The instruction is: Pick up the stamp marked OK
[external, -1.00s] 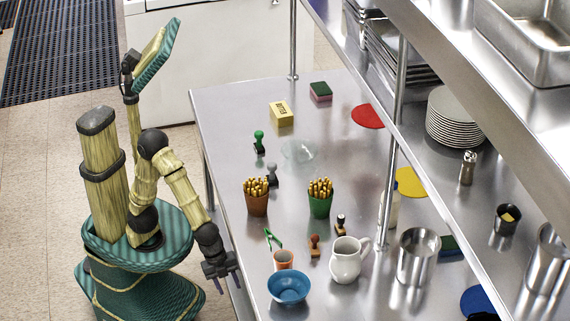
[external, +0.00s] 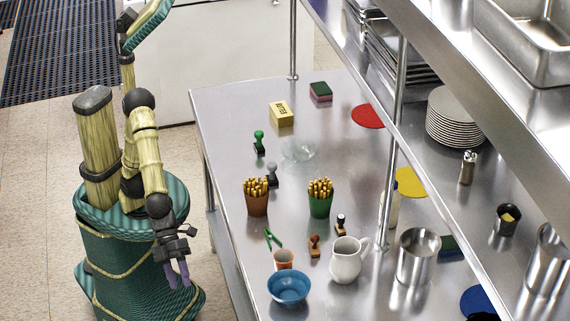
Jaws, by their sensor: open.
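Several hand stamps stand on the steel table in the external view: a green-handled stamp (external: 259,142), a grey-handled stamp (external: 272,174), a brown wooden stamp (external: 314,246) and a dark-handled stamp with a light band (external: 341,225). Their markings are too small to read, so I cannot tell which one says OK. My gripper (external: 178,282) is open and empty, pointing down beside my base, to the left of the table edge and apart from all stamps.
On the steel table (external: 235,107) stand brown (external: 256,204) and green (external: 320,205) cups of sticks, a blue bowl (external: 288,287), a white pitcher (external: 346,262) and a clear glass dish (external: 298,150). A shelf post (external: 392,170) and overhead shelf crowd the right side.

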